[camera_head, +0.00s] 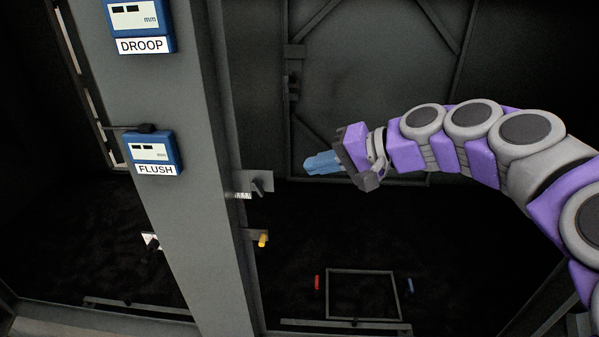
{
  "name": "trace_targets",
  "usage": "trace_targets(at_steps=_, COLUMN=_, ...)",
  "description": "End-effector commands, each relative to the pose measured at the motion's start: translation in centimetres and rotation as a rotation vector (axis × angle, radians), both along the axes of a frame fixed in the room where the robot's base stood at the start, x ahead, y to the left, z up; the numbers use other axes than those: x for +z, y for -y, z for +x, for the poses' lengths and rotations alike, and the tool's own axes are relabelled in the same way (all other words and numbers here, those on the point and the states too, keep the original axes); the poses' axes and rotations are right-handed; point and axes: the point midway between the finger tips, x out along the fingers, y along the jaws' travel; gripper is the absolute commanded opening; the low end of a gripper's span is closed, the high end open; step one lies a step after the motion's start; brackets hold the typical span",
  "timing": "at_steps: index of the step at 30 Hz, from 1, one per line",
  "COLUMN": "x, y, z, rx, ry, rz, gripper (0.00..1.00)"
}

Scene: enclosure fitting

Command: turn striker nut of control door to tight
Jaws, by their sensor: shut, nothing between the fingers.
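My gripper (322,163) is in the middle of the view, with pale blue fingers pointing left. The fingers are together with nothing between them. A grey bracket (256,176) on the right side of the grey post carries a small dark knob or nut (259,189); I cannot tell for sure that this is the striker nut. My gripper is to the right of this bracket and slightly above it, apart from it. A braced dark door panel (370,75) stands behind my gripper; I cannot tell whether it is the control door.
The grey post (200,150) carries blue gauges marked DROOP (140,18) and FLUSH (152,152). A yellow-tipped peg (263,240) sits below the bracket. A red piece (317,283) and a blue piece (411,285) flank a thin rectangular frame (327,300) low down.

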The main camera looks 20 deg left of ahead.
Motion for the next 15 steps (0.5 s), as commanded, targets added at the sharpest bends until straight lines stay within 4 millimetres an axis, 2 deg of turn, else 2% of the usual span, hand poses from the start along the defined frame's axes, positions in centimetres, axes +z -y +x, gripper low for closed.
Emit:
trace_targets(at_steps=7, x=1.6, y=1.8, z=-0.1, rx=-0.002, ry=0.002, rz=-0.002, gripper=0.00)
trace_targets(at_steps=11, x=2.4, y=1.8, z=-0.3, rx=0.000, ry=0.026, rz=-0.046, gripper=0.00)
trace_targets(at_steps=15, x=3.5, y=1.3, z=-0.6, rx=-0.001, ry=0.090, rz=-0.168, gripper=0.00)
